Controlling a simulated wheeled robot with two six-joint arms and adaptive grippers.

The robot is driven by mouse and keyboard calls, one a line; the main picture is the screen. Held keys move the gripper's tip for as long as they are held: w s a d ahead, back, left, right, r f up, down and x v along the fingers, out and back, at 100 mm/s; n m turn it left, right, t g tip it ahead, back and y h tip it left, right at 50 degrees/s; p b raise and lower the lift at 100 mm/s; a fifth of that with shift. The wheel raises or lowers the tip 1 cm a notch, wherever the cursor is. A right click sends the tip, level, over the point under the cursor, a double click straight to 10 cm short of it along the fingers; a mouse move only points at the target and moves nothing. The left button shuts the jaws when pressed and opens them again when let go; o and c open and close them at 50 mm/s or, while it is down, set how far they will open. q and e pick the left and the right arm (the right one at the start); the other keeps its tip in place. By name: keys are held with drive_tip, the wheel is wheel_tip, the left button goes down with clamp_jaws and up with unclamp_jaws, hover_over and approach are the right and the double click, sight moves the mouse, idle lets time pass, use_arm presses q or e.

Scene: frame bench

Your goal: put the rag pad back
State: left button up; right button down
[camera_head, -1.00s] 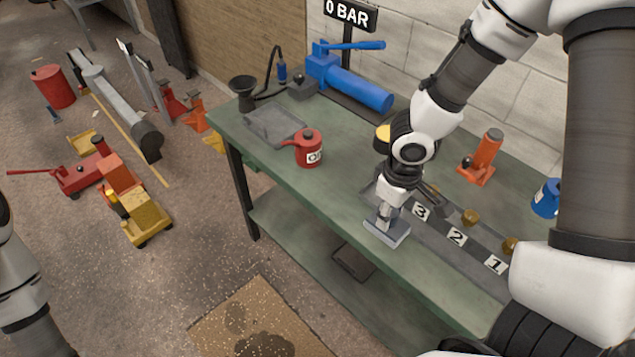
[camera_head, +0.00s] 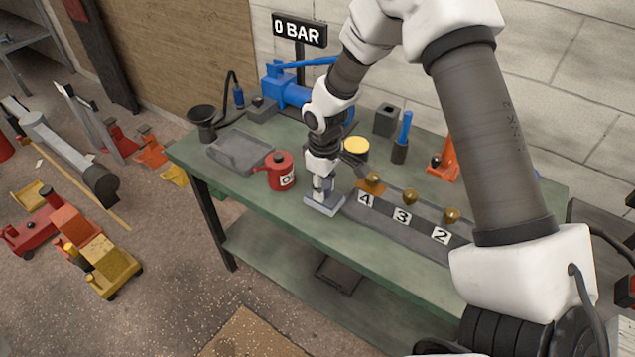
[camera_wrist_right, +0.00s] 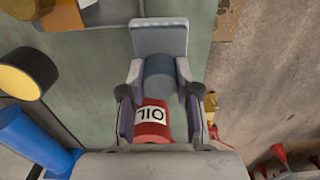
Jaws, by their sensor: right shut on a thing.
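The rag pad (camera_head: 326,207), a flat grey-blue block, is at the bench's front edge, left of the plate marked 4. My right gripper (camera_head: 322,184) points down above it and is shut on its round upright handle. In the right wrist view the pad (camera_wrist_right: 158,38) sticks out beyond the fingers, with the blue-grey handle (camera_wrist_right: 160,76) between them. I cannot tell whether the pad touches the bench top. My left gripper is not in view.
A red oil can (camera_head: 281,172) stands just left of the pad. A shallow grey tray (camera_head: 236,163) lies further left, beside a dark funnel (camera_head: 202,122). A rail (camera_head: 415,237) with brass knobs and numbers is at the right. A yellow-topped tin (camera_head: 355,147) stands behind the gripper.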

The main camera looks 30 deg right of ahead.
drive_tip(key=w, duration=0.2)
drive_tip(key=shift+w+d+f, duration=0.2)
drive_tip(key=shift+w+d, duration=0.05)
drive_tip(key=shift+w, duration=0.05)
wheel_tip(320, 180, down, 2)
drive_tip(key=shift+f+p, duration=0.25)
drive_tip(key=shift+p, duration=0.3)
drive_tip(key=shift+f, duration=0.5)
drive_tip(key=c, duration=0.8)
unclamp_jaws()
drive_tip(key=shift+f, duration=0.1)
